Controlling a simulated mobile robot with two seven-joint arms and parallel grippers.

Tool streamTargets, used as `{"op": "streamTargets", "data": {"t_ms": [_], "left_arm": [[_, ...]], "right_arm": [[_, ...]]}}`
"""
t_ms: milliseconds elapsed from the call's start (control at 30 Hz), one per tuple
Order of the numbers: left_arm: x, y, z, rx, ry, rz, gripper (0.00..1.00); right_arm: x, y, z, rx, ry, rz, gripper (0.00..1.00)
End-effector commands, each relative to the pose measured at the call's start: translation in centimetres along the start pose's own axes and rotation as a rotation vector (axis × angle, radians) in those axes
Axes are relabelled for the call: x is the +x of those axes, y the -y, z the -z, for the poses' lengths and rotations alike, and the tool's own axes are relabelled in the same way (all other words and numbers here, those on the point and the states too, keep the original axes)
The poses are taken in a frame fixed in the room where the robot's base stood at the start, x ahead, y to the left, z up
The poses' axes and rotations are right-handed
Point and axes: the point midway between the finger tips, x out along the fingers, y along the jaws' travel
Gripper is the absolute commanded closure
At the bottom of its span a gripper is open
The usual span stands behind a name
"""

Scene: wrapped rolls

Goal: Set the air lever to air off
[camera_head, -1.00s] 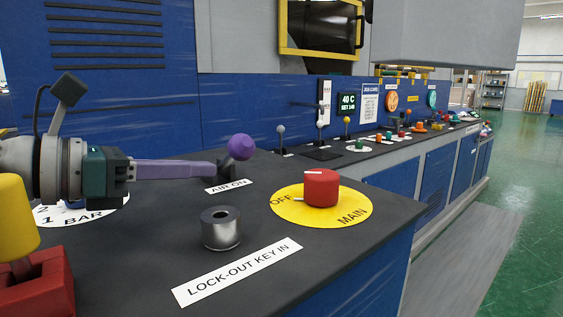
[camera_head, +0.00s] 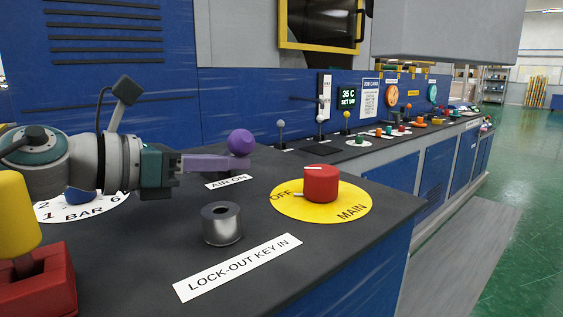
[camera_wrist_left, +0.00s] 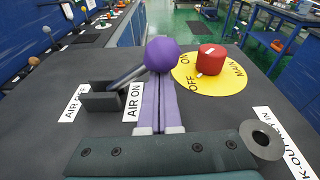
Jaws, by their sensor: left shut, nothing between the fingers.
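The air lever has a purple ball knob (camera_head: 241,142). In the left wrist view its knob (camera_wrist_left: 162,54) sits on a grey rod rising from a black slotted base (camera_wrist_left: 103,97). The rod leans toward the AIR ON label (camera_wrist_left: 133,103), away from the AIR OFF label (camera_wrist_left: 74,103). My left gripper (camera_head: 240,163) is shut and empty. In the left wrist view its long purple fingers (camera_wrist_left: 159,82) lie together, with their tips at or just under the knob. I cannot tell whether they touch it. My right gripper is not in view.
A red MAIN knob (camera_head: 321,184) on a yellow disc stands right of the lever. A metal lock-out cylinder (camera_head: 221,223) is in front. A yellow-topped handle on a red base (camera_head: 38,285) is at front left. Smaller levers (camera_head: 280,130) stand farther back along the bench.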

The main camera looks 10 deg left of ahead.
Motion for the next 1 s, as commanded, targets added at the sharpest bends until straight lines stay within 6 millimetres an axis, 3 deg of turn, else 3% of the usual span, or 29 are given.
{"op": "streamTargets", "data": {"t_ms": [667,1000], "left_arm": [[-0.3,-0.6,-1.3,-0.132,0.003,0.026,1.0],[-0.6,-1.9,-3.0,-0.38,0.004,0.077,1.0]], "right_arm": [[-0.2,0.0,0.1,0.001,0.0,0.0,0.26],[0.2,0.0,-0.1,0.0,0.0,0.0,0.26]]}}
